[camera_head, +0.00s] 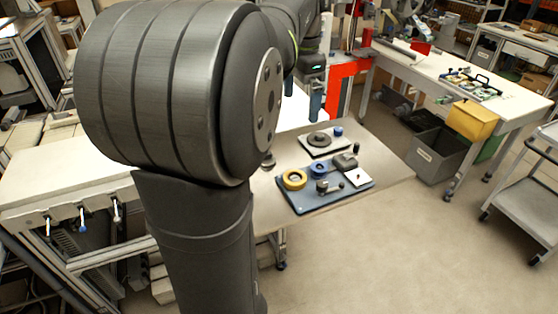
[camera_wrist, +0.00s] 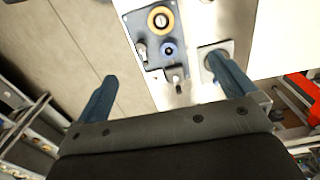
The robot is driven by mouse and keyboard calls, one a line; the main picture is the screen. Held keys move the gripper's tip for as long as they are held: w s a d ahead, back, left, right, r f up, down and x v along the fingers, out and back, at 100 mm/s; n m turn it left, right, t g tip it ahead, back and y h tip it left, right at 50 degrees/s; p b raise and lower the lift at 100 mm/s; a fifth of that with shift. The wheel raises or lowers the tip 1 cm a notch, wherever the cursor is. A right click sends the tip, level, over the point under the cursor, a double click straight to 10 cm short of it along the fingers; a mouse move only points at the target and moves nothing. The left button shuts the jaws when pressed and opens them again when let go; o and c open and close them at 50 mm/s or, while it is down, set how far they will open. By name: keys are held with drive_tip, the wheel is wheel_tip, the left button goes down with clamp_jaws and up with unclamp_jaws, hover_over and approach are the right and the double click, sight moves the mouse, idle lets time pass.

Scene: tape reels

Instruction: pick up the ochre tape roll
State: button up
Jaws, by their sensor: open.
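The ochre tape roll (camera_head: 294,188) lies flat at the left end of a blue-grey tray (camera_head: 303,208) on the table in the head view. In the wrist view the ochre roll (camera_wrist: 150,22) is near the top, beyond my fingertips, with a blue roll (camera_wrist: 168,55) just below it. My gripper (camera_head: 316,106) is behind and above the tray in the head view, partly hidden by my arm. In the wrist view my gripper (camera_wrist: 161,68) has its two blue fingers wide apart.
The blue roll (camera_head: 318,175) sits right of the ochre roll. Several dark parts and a white square (camera_head: 357,177) share the tray. A dark disc (camera_head: 319,139) on a pale plate and a small blue piece (camera_head: 338,131) stand behind.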

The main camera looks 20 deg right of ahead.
drive_tip(key=c, duration=0.3)
drive_tip(key=s+a+f+n+t+h, duration=0.3)
drive_tip(key=s+a+f+n, duration=0.1)
drive_tip(key=a+f+n, duration=0.25)
drive_tip(key=n, duration=0.2)
hover_over(295, 177)
drive_tip(key=s+a, duration=0.2)
drive_tip(key=a, duration=0.1)
drive_tip(key=f, duration=1.2)
drive_tip(key=shift+d, duration=0.2)
drive_tip(key=shift+d+x, duration=0.15)
drive_tip(key=shift+x, duration=1.2)
drive_tip(key=shift+d+x, duration=0.2)
drive_tip(key=shift+x, duration=1.2)
